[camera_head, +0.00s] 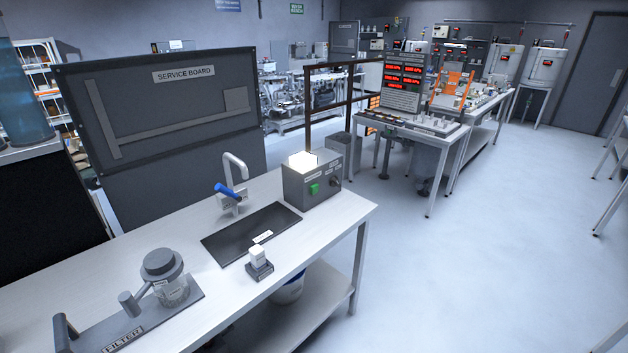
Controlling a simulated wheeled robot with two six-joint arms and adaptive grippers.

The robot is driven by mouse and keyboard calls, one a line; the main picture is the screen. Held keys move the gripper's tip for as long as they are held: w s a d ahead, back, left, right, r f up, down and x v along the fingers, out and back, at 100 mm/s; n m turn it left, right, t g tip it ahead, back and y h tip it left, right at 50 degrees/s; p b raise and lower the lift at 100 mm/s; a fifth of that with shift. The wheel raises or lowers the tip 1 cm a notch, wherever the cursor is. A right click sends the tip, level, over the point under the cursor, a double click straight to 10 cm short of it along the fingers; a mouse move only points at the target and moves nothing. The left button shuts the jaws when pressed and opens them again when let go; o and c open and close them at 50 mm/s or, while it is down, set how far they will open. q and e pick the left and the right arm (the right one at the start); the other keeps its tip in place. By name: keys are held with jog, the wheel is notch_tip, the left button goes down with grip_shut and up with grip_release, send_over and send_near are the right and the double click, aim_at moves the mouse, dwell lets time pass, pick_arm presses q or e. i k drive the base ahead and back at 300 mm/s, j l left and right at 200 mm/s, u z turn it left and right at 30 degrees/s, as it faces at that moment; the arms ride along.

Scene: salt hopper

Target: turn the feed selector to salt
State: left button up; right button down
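A grey box (311,181) with a glowing white top stands at the far right end of the white bench. Neither of my grippers is in view.
A dark tray (225,243) lies in front of the tap, with a small white-topped block (259,262) near it. A clear jar with a grey lid (163,264) stands on the FILTER plate (186,308). The service board (170,120) rises behind. Open floor lies to the right.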

aim_at(335, 182)
jog(key=i+l, duration=0.3)
jog(key=l, duration=0.15)
jog(key=i+l, duration=0.35)
jog(key=i+l+u, duration=0.2)
jog(key=l+u, duration=0.25)
jog(key=i+l+u, duration=0.15)
jog(key=l+u, duration=0.25)
jog(key=j, duration=0.1)
